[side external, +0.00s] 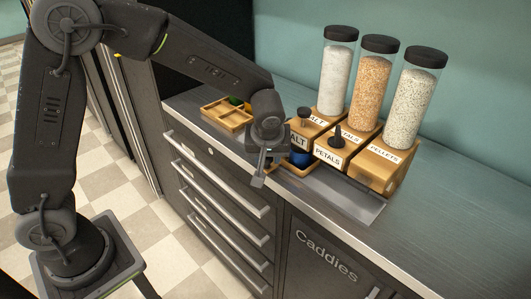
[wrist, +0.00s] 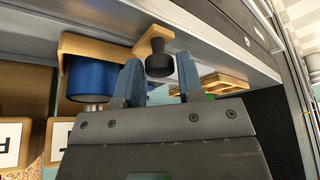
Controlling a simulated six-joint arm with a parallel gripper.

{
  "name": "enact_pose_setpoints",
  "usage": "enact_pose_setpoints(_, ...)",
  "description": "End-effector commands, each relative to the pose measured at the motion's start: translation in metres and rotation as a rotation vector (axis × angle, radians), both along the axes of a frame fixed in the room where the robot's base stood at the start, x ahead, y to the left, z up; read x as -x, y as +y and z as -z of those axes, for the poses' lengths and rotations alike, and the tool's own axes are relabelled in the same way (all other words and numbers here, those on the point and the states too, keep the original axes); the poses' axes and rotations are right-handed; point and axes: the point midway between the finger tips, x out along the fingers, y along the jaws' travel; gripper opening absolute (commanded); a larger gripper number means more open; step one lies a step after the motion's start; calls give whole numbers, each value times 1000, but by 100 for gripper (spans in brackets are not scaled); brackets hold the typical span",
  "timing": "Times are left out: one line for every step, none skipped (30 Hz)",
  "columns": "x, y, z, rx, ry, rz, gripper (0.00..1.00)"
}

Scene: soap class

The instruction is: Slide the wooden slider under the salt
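The wooden slider (side external: 290,169) sits low at the counter's front, below the salt dispenser, and holds a blue cup (side external: 300,158). In the wrist view the slider (wrist: 95,44) shows with the blue cup (wrist: 90,78) and a dark knob (wrist: 160,60) at its end. My gripper (side external: 261,172) is beside the slider's near end. In the wrist view my gripper (wrist: 161,82) is open, its blue fingers on either side of the knob, with gaps visible. The salt dispenser's white-filled cylinder (side external: 337,75) stands leftmost of three; its front label (side external: 298,141) is partly hidden by my arm.
Petals (side external: 373,80) and pellets (side external: 411,105) dispensers stand to the right of the salt. A metal track (side external: 355,205) runs along their fronts. A divided wooden tray (side external: 228,114) with green and yellow items lies left on the counter. Drawers (side external: 218,190) face the front.

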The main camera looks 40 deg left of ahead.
Motion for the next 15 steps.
enact_pose_setpoints(0, 0, 0, 0, 0, 0, 40)
enact_pose_setpoints(0, 0, 0, 0, 0, 0, 42)
enact_pose_setpoints(0, 0, 0, 0, 0, 0, 46)
enact_pose_setpoints(0, 0, 0, 0, 0, 0, 49)
enact_pose_setpoints(0, 0, 0, 0, 0, 0, 52)
enact_pose_setpoints(0, 0, 0, 0, 0, 0, 53)
enact_pose_setpoints(0, 0, 0, 0, 0, 0, 53)
enact_pose_setpoints(0, 0, 0, 0, 0, 1, 53)
enact_pose_setpoints(0, 0, 0, 0, 0, 1, 53)
enact_pose_setpoints(0, 0, 0, 0, 0, 1, 53)
enact_pose_setpoints(0, 0, 0, 0, 0, 1, 53)
enact_pose_setpoints(0, 0, 0, 0, 0, 1, 53)
enact_pose_setpoints(0, 0, -1, 0, 0, 1, 53)
enact_pose_setpoints(1, -1, -2, 0, 0, 1, 53)
enact_pose_setpoints(1, -1, -5, 0, -2, 2, 53)
